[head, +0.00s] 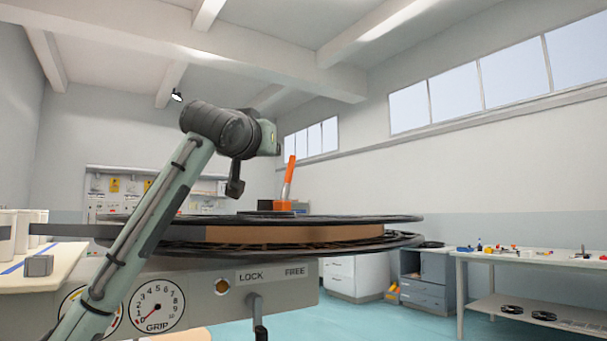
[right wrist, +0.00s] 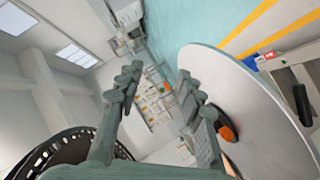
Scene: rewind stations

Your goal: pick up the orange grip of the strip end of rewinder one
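In the head view, a large reel with black flanges and a brown strip wound between them (head: 285,234) lies flat above a grey machine (head: 270,273). An upright orange handle (head: 288,177) with an orange and black base stands on the reel's top, near its middle. I cannot tell whether it is the strip end's grip. A rounded orange and black piece (right wrist: 226,130) shows just beyond the right-hand finger.
In the right wrist view, a large pale disc (right wrist: 245,105) stands close on the right and a black slotted flange (right wrist: 62,153) at lower left. In the head view, the machine has a GRIP dial (head: 156,305) and a LOCK/FREE lever (head: 257,315). A workbench (head: 530,259) stands at right.

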